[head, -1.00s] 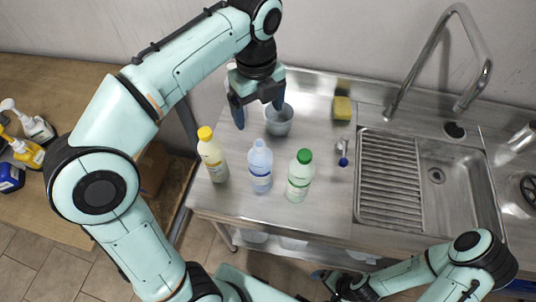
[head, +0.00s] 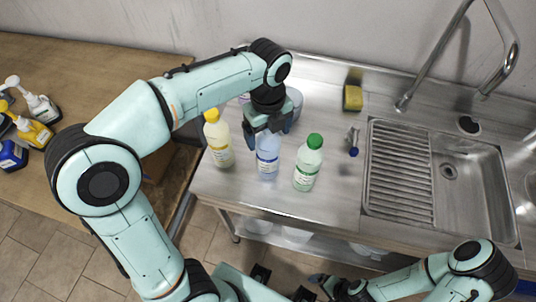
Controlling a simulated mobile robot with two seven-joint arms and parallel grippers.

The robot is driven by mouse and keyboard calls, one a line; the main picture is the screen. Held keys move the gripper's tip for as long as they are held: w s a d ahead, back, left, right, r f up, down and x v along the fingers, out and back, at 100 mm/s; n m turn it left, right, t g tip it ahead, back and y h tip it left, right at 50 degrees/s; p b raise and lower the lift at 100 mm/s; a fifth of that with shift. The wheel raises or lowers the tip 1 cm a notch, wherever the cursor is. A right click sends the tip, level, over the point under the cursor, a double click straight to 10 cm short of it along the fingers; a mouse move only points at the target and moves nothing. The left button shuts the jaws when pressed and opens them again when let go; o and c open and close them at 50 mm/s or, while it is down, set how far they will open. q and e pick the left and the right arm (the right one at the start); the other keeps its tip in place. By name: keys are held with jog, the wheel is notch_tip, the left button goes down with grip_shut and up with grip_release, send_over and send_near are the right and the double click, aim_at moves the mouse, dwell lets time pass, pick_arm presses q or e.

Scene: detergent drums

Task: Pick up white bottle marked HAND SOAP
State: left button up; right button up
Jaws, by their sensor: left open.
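No HAND SOAP lettering is readable in the head view. Three bottles stand upright on the steel counter: a pale one with a yellow cap (head: 218,142), a pale blue one (head: 268,160) and a pale one with a green cap (head: 308,165). A small whitish patch shows behind my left arm, too hidden to identify. My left gripper (head: 268,138) is open, fingers pointing down, over the top of the pale blue bottle and hiding its cap. I cannot tell whether it touches the bottle. My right gripper (head: 328,285) is low at the bottom edge, its jaws unclear.
A grey cup (head: 295,103) is partly hidden behind my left gripper. A yellow sponge (head: 353,97), a small blue-tipped item (head: 353,143) and a sink (head: 470,185) with a tall tap lie to the right. A wooden table (head: 95,70) at left holds a white spray bottle (head: 42,108) and other bottles.

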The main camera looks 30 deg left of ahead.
pick_arm(q)
grip_shut()
jog(key=shift+r, duration=0.15)
